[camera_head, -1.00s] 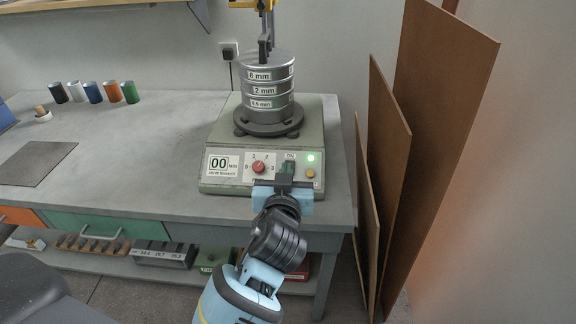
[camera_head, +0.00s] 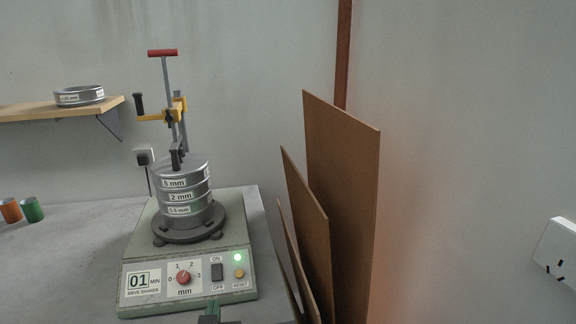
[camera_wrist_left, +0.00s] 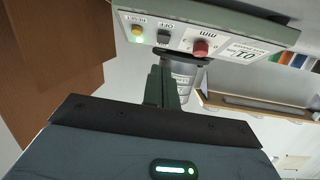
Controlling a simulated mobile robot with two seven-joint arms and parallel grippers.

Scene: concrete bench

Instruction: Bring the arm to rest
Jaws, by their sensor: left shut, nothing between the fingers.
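The tip of my left gripper (camera_head: 210,319) shows at the bottom edge of the head view, in front of the sieve shaker (camera_head: 135,312). In the left wrist view the fingers (camera_wrist_left: 165,88) are together with nothing between them, pointing toward the shaker's front panel (camera_wrist_left: 225,42). They look apart from the panel, though the gap is hard to judge. The panel has a display (camera_head: 138,281) reading 01, a red knob (camera_head: 184,277), a dark ON/OFF switch (camera_head: 217,272), a lit green lamp (camera_head: 238,257) and a yellow reset button (camera_head: 239,273). My right gripper is not in view.
A stack of sieves (camera_head: 183,195) stands on the shaker under a yellow clamp (camera_head: 176,110). Brown boards (camera_head: 340,190) lean close on the right. A wall shelf (camera_head: 60,108) holds one sieve (camera_head: 80,95).

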